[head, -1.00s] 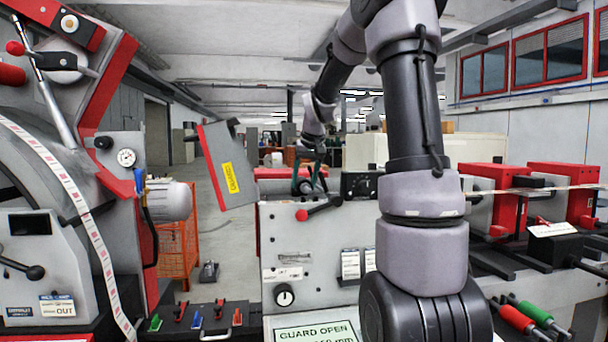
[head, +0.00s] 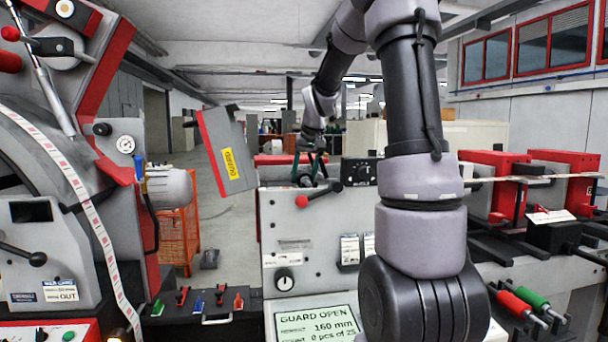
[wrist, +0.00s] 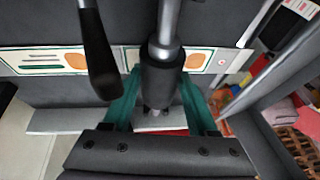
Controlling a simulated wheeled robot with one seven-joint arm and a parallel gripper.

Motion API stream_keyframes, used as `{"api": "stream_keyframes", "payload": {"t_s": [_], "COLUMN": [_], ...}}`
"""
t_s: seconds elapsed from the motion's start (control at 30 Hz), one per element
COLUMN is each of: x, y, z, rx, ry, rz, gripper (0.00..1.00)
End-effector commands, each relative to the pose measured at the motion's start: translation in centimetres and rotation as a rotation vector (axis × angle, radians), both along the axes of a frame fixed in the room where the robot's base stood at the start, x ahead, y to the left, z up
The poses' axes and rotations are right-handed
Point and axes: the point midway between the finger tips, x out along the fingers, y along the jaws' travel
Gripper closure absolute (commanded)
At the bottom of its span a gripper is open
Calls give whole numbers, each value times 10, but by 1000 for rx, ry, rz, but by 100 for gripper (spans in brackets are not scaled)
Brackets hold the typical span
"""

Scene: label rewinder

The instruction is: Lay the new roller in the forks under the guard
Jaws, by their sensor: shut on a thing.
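My gripper (head: 308,172) is at the far end of my arm in the head view, above the grey machine's front panel. In the wrist view its teal fingers (wrist: 160,95) stand apart, shut on a dark cylinder (wrist: 163,78) with a steel shaft rising from it. I cannot tell whether this is the new roller. The guard seems to be the tilted grey panel with a red edge and yellow label (head: 222,150), left of my gripper. The display (head: 318,325) reads "GUARD OPEN". I cannot pick out the forks.
A lever with a red ball (head: 302,201) is just below my gripper. A black handle (wrist: 99,60) hangs close beside the left finger. Red (head: 518,306) and green (head: 536,302) rollers lie at the lower right. Red blocks (head: 495,172) stand behind them. My arm hides part of the machine.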

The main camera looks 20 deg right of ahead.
Motion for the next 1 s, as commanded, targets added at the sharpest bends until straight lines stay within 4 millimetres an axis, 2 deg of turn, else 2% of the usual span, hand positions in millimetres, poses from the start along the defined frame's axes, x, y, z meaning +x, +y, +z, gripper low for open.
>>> {"api": "stream_keyframes", "payload": {"t_s": [0.47,0.5,0.57,1.0], "x": [0,0,0,0], "y": [0,0,0,-1], "z": [-3,-3,-3,-2], "rx": [0,0,0,-1], "ry": [-1,-1,-1,1], "rz": [0,0,0,-2], "gripper": [100,26,6,6]}}
